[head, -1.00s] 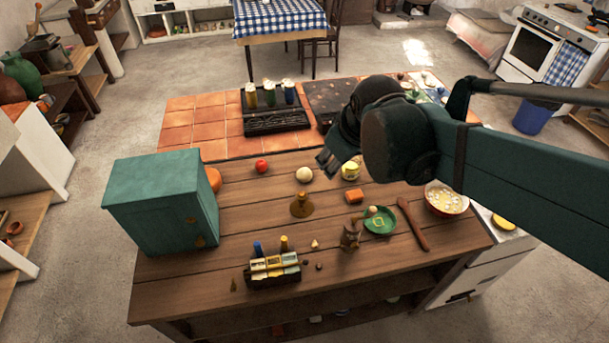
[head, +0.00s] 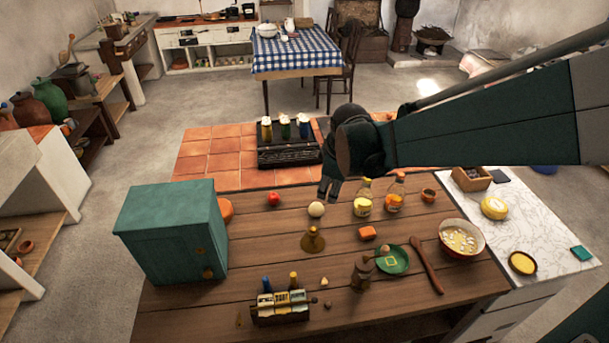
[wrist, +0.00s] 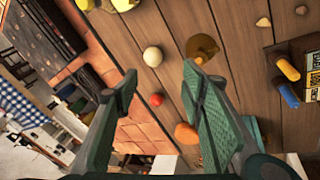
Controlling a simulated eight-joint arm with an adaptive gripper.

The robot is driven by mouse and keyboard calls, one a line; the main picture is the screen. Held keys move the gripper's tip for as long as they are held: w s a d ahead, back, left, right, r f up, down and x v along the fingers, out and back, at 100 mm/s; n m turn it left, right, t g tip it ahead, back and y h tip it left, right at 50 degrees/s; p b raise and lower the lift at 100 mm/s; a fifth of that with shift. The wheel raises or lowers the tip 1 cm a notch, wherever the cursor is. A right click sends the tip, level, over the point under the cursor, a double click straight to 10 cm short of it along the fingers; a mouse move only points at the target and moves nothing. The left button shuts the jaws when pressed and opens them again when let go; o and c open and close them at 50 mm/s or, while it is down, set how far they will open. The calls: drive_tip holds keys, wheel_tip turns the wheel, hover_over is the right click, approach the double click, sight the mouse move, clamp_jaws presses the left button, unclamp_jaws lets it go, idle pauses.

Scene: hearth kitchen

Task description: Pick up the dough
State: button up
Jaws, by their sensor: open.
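The dough is a pale, cream-coloured ball (head: 316,209) on the wooden worktop (head: 262,228), between a red tomato-like thing (head: 274,199) and a bottle with yellow contents (head: 363,197). My gripper (head: 329,190) points down and appears just above and slightly right of the ball in the head view; its height over the wood is hard to judge. In the wrist view the ball (wrist: 153,56) shows beyond and between the tips of the two spread fingers (wrist: 160,72). The fingers are apart, with nothing between them and no visible contact with the ball.
A brown, round-based object (head: 312,240) stands close in front of the ball. An orange block (head: 367,233), green plate (head: 393,260) and bowl (head: 461,238) lie to the right. A teal cabinet (head: 170,232) stands left. A dark rack with bottles (head: 289,152) stands behind on tiles.

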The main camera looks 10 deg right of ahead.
sight(317, 206)
drive_tip(key=w+f+n, duration=0.2)
drive_tip(key=w+f, duration=0.1)
drive_tip(key=f, duration=0.1)
drive_tip(key=w+a+f+n+g, duration=0.1)
drive_tip(key=w+f, duration=0.2)
drive_tip(key=f, duration=0.2)
drive_tip(key=w+f+n, duration=0.2)
drive_tip(key=w+f, duration=0.1)
drive_tip(key=f, duration=0.1)
drive_tip(key=shift+w+a+f+n+g, duration=0.3)
drive_tip(key=shift+f, duration=0.05)
drive_tip(key=shift+w+f, duration=0.2)
drive_tip(key=shift+f, duration=0.3)
drive_tip(key=shift+b+x, duration=0.4)
drive_tip(key=shift+x, duration=0.9)
drive_tip(key=shift+b+x, duration=0.5)
drive_tip(key=shift+x, duration=2.1)
drive_tip(key=shift+w+a, duration=0.1)
drive_tip(key=c, duration=0.3)
